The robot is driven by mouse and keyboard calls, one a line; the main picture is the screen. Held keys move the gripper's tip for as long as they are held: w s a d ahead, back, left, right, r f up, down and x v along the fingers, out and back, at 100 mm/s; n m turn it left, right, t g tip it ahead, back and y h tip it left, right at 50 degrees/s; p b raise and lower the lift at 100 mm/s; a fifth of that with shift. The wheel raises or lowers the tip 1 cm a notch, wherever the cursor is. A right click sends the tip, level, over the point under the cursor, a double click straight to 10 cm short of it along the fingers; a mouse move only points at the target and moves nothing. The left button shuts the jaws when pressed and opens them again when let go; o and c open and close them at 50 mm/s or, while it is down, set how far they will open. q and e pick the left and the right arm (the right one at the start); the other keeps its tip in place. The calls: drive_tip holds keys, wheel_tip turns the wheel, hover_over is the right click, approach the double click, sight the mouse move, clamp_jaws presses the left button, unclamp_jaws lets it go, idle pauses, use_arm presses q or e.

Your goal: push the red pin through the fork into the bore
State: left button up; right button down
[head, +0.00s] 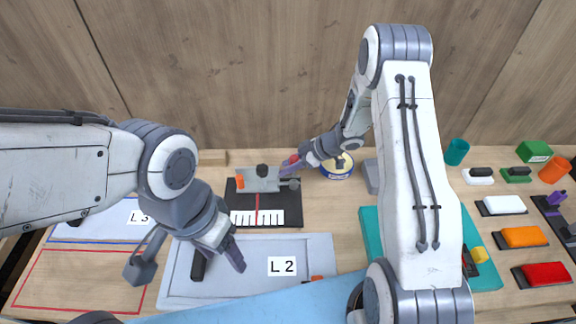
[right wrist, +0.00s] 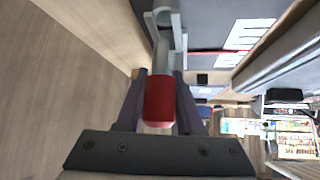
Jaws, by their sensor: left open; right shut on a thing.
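The red pin (right wrist: 159,98) sits between the purple fingers of my right gripper (right wrist: 160,95) in the right wrist view. Its red head faces the camera and a grey shank runs away from it toward a grey fork (right wrist: 165,22). In the head view the red head (head: 294,159) shows at my right gripper (head: 289,168), just above the right end of a grey fixture (head: 258,184) with the fork (head: 289,183). The bore is hidden, and I cannot tell how far the shank reaches into the fork. My left gripper (head: 236,254) is open and empty above the L2 tray.
The fixture stands on a black board (head: 292,214) with a white striped card (head: 258,218). The grey L2 tray (head: 320,251) lies in front. A round blue-and-yellow tin (head: 338,168) stands just right of my right gripper. Several coloured blocks fill the right side.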

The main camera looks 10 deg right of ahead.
drive_tip(key=shift+p, duration=0.35)
drive_tip(key=shift+f+b, duration=1)
drive_tip(key=shift+f, duration=0.65)
drive_tip(key=shift+r, duration=0.15)
drive_tip(key=shift+r+p, duration=1.25)
drive_tip(key=shift+p, duration=0.15)
drive_tip(key=shift+p, duration=0.75)
idle(1.0)
drive_tip(key=shift+f+b, duration=0.85)
drive_tip(key=shift+f, duration=0.55)
drive_tip(key=shift+c, duration=2.3)
unclamp_jaws()
drive_tip(key=shift+r, duration=0.1)
